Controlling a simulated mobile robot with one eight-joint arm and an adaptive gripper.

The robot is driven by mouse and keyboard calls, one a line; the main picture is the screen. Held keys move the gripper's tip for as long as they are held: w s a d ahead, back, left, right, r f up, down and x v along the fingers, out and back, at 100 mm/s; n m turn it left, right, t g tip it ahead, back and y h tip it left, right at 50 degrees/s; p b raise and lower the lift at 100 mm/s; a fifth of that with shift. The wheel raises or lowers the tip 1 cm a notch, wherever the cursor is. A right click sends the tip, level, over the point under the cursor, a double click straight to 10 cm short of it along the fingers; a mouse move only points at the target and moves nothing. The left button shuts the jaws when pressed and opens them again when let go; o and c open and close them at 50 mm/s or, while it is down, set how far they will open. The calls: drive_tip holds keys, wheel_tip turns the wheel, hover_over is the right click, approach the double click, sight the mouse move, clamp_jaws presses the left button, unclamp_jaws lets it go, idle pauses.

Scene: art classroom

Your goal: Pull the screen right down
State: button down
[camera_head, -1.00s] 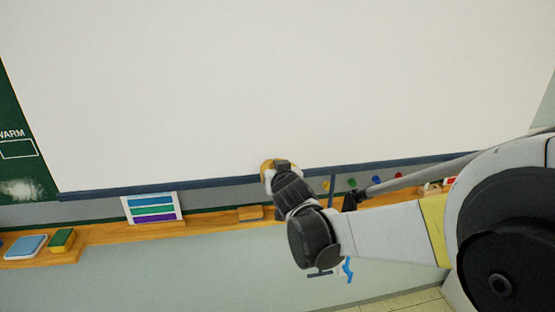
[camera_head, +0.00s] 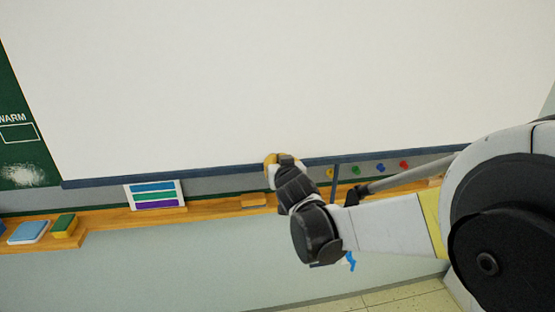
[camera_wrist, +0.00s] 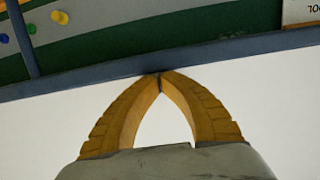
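The white pull-down screen (camera_head: 280,80) fills most of the head view. Its dark blue bottom bar (camera_head: 130,179) hangs a little above the wooden ledge, and a strip of board shows below it. My gripper (camera_head: 273,160) is at the bar near its middle, partly hidden by my wrist. In the wrist view, the yellow fingers of my gripper (camera_wrist: 160,76) bow outward and their tips meet at the edge of the bar (camera_wrist: 90,74). The tips look shut; whether they pinch part of the bar is too small to tell. The screen (camera_wrist: 280,100) also shows behind the fingers.
A wooden ledge (camera_head: 110,221) runs below the screen, with a striped card (camera_head: 155,195), a sponge (camera_head: 64,226) and a blue pad (camera_head: 27,232). Coloured magnets (camera_head: 380,168) sit on the board under the bar. A green board (camera_head: 20,140) is at left.

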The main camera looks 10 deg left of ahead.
sight(277, 144)
drive_tip(key=r+p, duration=0.2)
drive_tip(key=r, duration=0.1)
drive_tip(key=r+p, duration=0.1)
drive_tip(key=shift+s+d+r, duration=0.15)
drive_tip(key=shift+s+r, duration=0.25)
drive_tip(key=f+v, duration=0.1)
drive_tip(key=v, duration=0.7)
drive_tip(key=s+d+f+m+g+h+b, duration=0.1)
drive_tip(key=s+d+f+g+h+b, duration=0.2)
drive_tip(key=s+d, duration=0.45)
drive_tip(key=s+d+f+m+h+b, duration=0.1)
drive_tip(key=s+d+f+m+b, duration=0.25)
drive_tip(key=d, duration=0.75)
drive_tip(key=s+d+f+g+b, duration=0.1)
drive_tip(key=s+d+f+g, duration=0.1)
drive_tip(key=s+f, duration=0.3)
drive_tip(key=s+d+f+g+b, duration=0.2)
drive_tip(key=s+d+f, duration=0.3)
drive_tip(key=s, duration=0.6)
drive_tip(key=shift+f+n+h+b, duration=0.3)
drive_tip(key=shift+f+n, duration=0.15)
drive_tip(key=shift+f, duration=0.2)
